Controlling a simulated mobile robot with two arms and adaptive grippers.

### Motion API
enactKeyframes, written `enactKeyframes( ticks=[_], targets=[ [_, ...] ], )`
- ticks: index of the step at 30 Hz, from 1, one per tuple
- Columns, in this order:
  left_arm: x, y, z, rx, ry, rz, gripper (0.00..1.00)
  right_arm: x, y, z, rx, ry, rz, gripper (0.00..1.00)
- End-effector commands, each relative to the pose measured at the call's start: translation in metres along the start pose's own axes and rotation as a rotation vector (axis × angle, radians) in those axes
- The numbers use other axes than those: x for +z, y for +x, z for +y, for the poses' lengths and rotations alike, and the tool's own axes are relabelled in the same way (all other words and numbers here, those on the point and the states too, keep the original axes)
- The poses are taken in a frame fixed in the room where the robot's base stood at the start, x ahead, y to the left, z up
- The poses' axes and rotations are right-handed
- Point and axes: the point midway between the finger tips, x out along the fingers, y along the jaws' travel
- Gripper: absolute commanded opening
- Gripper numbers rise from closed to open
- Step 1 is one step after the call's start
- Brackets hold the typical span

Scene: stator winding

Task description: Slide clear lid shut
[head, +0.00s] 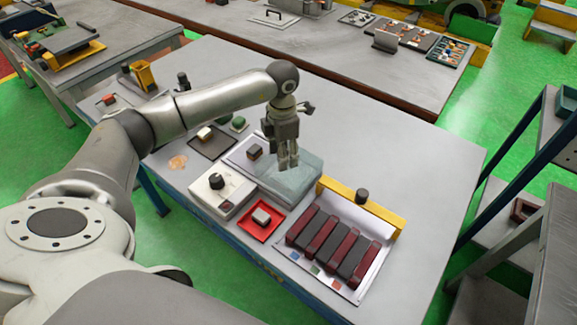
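A clear, bluish lid (298,184) lies at the middle of the near table, at the right end of a pale housing (238,154). The left part of the housing is uncovered, and a small dark block (255,152) shows there. My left gripper (288,164) points down at the lid's far left part, its fingers close together. I cannot tell whether the fingertips touch the lid or whether they are fully shut. My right gripper is out of view.
A white box with a black knob (217,181) and a red tray (261,221) stand in front of the lid. A rack of dark and red bars (330,243) with a yellow rail (384,214) is to the right. The table's far right is clear.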

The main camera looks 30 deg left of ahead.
Motion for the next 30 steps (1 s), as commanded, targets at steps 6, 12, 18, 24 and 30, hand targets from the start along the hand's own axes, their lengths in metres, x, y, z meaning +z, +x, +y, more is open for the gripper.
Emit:
enactKeyframes(
  ticks=[6, 12, 18, 24, 30],
  targets=[
    [0.0, -0.001, 0.0, 0.0, 0.0, 0.0, 0.39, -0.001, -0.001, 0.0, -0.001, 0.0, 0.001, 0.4],
    [0.0, -0.001, 0.0, -0.001, 0.0, 0.001, 0.14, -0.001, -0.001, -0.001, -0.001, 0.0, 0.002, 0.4],
    [-0.001, 0.0, 0.001, 0.0, 0.0, 0.001, 0.13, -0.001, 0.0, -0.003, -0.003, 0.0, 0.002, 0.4],
    [-0.005, 0.001, 0.01, 0.001, -0.002, 0.001, 0.13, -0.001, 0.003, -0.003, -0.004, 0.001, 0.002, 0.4],
    [-0.011, 0.0, 0.019, 0.001, -0.002, 0.002, 0.13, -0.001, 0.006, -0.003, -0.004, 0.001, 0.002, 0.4]
  ],
)
